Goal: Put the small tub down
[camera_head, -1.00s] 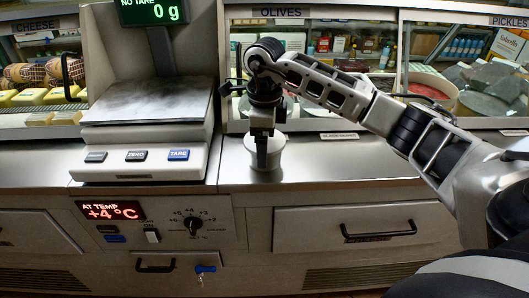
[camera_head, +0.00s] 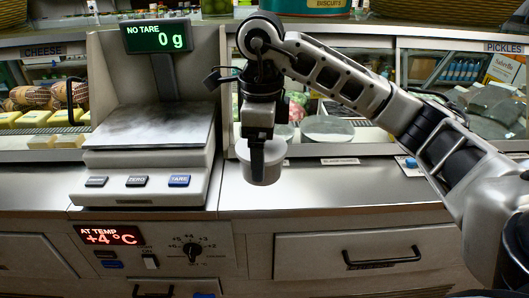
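The small tub (camera_head: 274,166) is a white-grey round cup, upright in front of the counter glass, just right of the scale. My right gripper (camera_head: 257,160) points straight down onto it, with a dark finger against its near side. It looks shut on the tub's wall; the far finger is hidden. The tub appears to be held a little above the steel counter (camera_head: 340,190), though the gap beneath it is hard to judge. My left gripper is not in view.
The scale (camera_head: 150,140) stands left of the tub, its plate empty and its display (camera_head: 157,36) reading 0 g. Clear counter lies right of the tub, below my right arm. A glass display case runs behind. A blue-and-white item (camera_head: 408,166) lies further right.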

